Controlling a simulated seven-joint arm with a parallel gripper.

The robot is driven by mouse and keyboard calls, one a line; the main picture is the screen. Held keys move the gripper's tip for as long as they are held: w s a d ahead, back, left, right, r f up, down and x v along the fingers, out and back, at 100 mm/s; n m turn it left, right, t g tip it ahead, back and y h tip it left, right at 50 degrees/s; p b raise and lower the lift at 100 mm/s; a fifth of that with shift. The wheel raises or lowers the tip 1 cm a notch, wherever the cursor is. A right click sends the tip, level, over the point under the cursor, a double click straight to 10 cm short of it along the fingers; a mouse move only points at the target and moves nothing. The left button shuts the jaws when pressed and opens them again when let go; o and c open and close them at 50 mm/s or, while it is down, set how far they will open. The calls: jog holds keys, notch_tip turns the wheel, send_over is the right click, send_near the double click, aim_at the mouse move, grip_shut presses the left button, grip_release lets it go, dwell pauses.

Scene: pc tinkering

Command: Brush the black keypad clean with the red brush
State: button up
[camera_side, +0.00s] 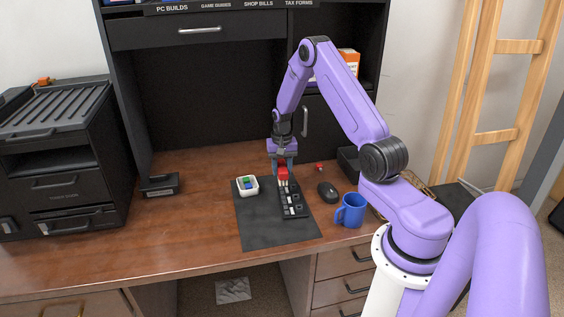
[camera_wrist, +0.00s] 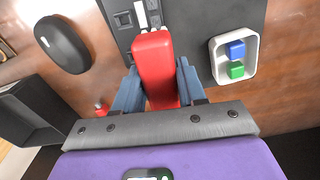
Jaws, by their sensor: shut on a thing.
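My gripper (camera_side: 283,166) is shut on the red brush (camera_side: 283,173), and the brush points down over the far end of the black keypad (camera_side: 291,203). In the wrist view the red brush (camera_wrist: 154,62) sits between the two blue-grey fingers of my gripper (camera_wrist: 157,88). The keypad (camera_wrist: 122,20) shows behind the brush, partly hidden by it, with some pale keys or patches. Pale bristles show below the red part in the side view. I cannot tell whether they touch the keypad.
The keypad lies on a dark mat (camera_side: 262,228). A white tray (camera_side: 246,186) with a green and a blue block stands left of it. A black mouse (camera_side: 327,192), a blue mug (camera_side: 351,210) and a small red object (camera_side: 319,167) are on the right.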

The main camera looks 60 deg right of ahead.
jog(key=shift+f, duration=0.45)
jog(key=shift+r, duration=1.6)
notch_tip(320, 180, down, 8)
jog(key=shift+s+f, duration=0.1)
jog(key=shift+s+a, duration=0.95)
jog(key=shift+a, duration=0.25)
jog(key=shift+s+a, duration=1)
jog(key=shift+a, duration=0.2)
jog(key=shift+s+a, duration=0.95)
jog(key=shift+a, duration=0.25)
jog(key=shift+c, duration=0.4)
jog(key=shift+w+d, duration=1)
jog(key=shift+d, duration=0.2)
jog(key=shift+w+d, duration=0.95)
jog(key=shift+d, duration=0.25)
jog(key=shift+w+d, duration=1)
jog(key=shift+d, duration=0.2)
jog(key=shift+s+a, duration=1)
jog(key=shift+a, duration=0.25)
jog(key=shift+s+a, duration=1.05)
jog(key=shift+a, duration=0.15)
jog(key=shift+s+a, duration=1)
jog(key=shift+a, duration=0.25)
notch_tip(320, 180, up, 8)
jog(key=shift+r, duration=0.25)
